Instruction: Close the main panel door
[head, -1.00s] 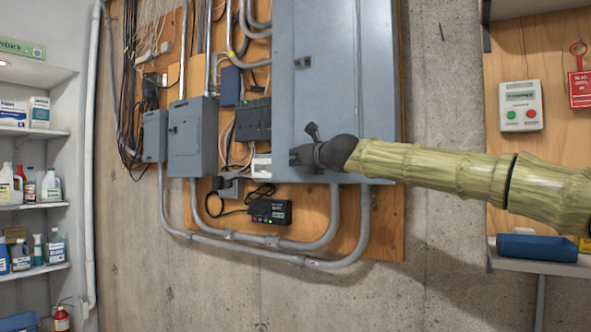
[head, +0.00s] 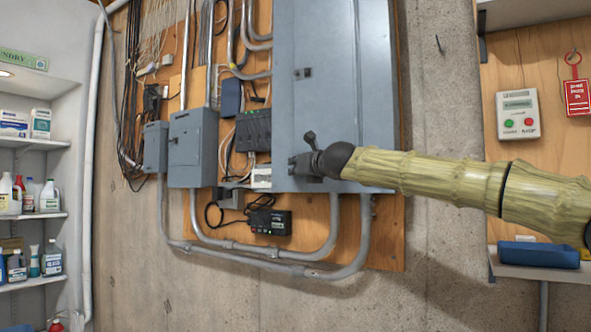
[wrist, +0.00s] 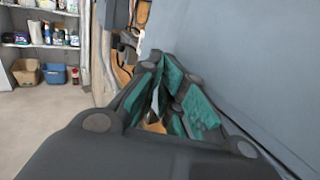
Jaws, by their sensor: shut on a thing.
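The main panel (head: 376,90) is a large grey metal box on a plywood board. Its grey door (head: 325,110) has a small dark latch (head: 302,73) near its left edge. The door looks shut or nearly shut; I cannot tell whether a gap remains. My gripper (head: 303,166) is at the door's lower left edge and shut on it. In the wrist view my gripper (wrist: 165,108) has its teal-padded fingers close together beside the broad grey door surface (wrist: 235,50). The gripped edge is mostly hidden by the fingers.
Smaller grey boxes (head: 193,148), cables and conduits (head: 363,235) lie left of and below the panel. A black device (head: 270,222) hangs underneath. Stocked shelves (head: 30,215) stand left.

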